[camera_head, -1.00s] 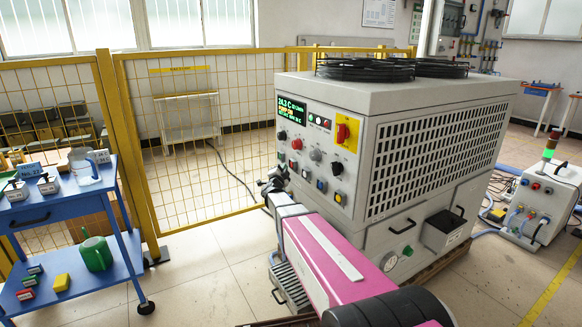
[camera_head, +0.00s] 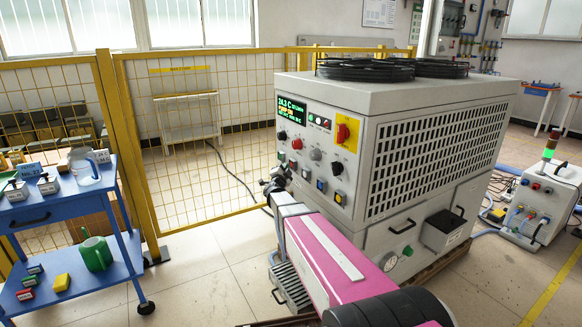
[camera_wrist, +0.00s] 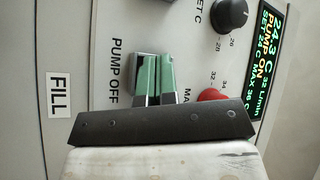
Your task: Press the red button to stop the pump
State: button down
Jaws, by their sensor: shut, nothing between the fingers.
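A red round control (camera_wrist: 212,95) with a number scale is partly hidden by the gripper bracket. It also shows in the head view (camera_head: 297,144).
A black knob (camera_wrist: 231,14) stands near the display. A red-and-yellow switch (camera_head: 345,132) and more buttons sit on the panel. A blue cart (camera_head: 75,205) stands left, before a yellow mesh fence (camera_head: 185,140). A smaller machine (camera_head: 540,205) is at right.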

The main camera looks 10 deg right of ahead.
jog(key=shift+w+d, duration=0.15)
jog(key=shift+d, duration=0.2)
dwell(0.4)
jog(key=shift+a, duration=0.1)
dwell(0.3)
jog(key=shift+s+a, duration=0.3)
jog(key=shift+a, duration=0.4)
jog(key=shift+s+a, duration=0.25)
jog(key=shift+a, duration=0.55)
jog(key=shift+s+a, duration=0.3)
jog(key=shift+a, duration=0.5)
jog(key=shift+s+a, duration=0.25)
jog(key=shift+a, duration=0.55)
jog(key=shift+a, duration=0.1)
jog(key=s+a, duration=0.3)
jog(key=a, duration=0.7)
jog(key=shift+s+a, duration=0.15)
jog(key=shift+s, duration=0.05)
